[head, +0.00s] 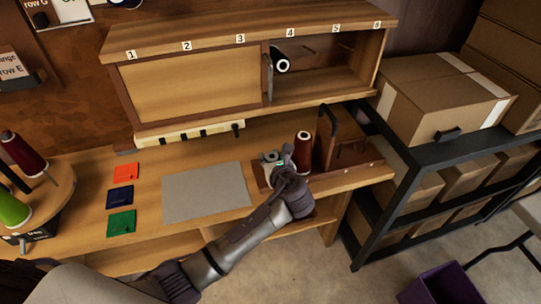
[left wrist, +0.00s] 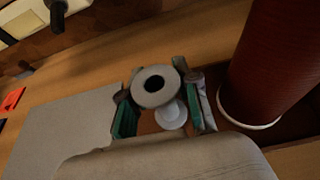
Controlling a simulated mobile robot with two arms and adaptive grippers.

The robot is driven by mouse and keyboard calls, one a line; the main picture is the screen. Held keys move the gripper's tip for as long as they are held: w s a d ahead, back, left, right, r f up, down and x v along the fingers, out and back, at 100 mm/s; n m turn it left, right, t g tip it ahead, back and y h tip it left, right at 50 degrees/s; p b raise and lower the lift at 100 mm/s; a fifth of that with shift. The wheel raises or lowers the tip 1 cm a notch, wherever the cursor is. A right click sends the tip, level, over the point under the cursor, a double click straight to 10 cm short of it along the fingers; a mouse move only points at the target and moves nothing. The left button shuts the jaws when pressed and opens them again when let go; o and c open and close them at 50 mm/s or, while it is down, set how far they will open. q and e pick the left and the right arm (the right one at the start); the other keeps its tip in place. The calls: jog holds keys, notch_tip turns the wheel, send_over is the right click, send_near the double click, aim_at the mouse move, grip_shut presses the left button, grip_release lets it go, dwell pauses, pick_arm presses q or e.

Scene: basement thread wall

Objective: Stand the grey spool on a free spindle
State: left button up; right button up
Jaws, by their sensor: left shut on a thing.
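The grey spool (left wrist: 155,88) sits between the green-padded fingers of my left gripper (left wrist: 160,112) in the left wrist view, its holed end facing the camera. A pale round disc (left wrist: 171,115) shows just below it; I cannot tell if it belongs to the spool. In the head view my left gripper (head: 276,164) is shut on the grey spool (head: 269,156), over a dark brown base (head: 262,180) on the bench. A dark red spool (head: 302,155) stands upright right beside it, also large in the left wrist view (left wrist: 274,62). My right gripper is not in view.
A cabinet (head: 190,90) with numbered bays stands behind; a white-ended spool (head: 282,65) lies in its open part. A grey mat (head: 205,191) and coloured squares (head: 121,222) lie left. A round stand (head: 58,187) holds red and green spools. A brown handled box (head: 345,152) stands right.

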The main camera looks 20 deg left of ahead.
pick_arm(q)
jog(key=shift+f, duration=0.25)
dwell(0.4)
jog(key=o, duration=0.8)
jog(key=shift+o, duration=0.2)
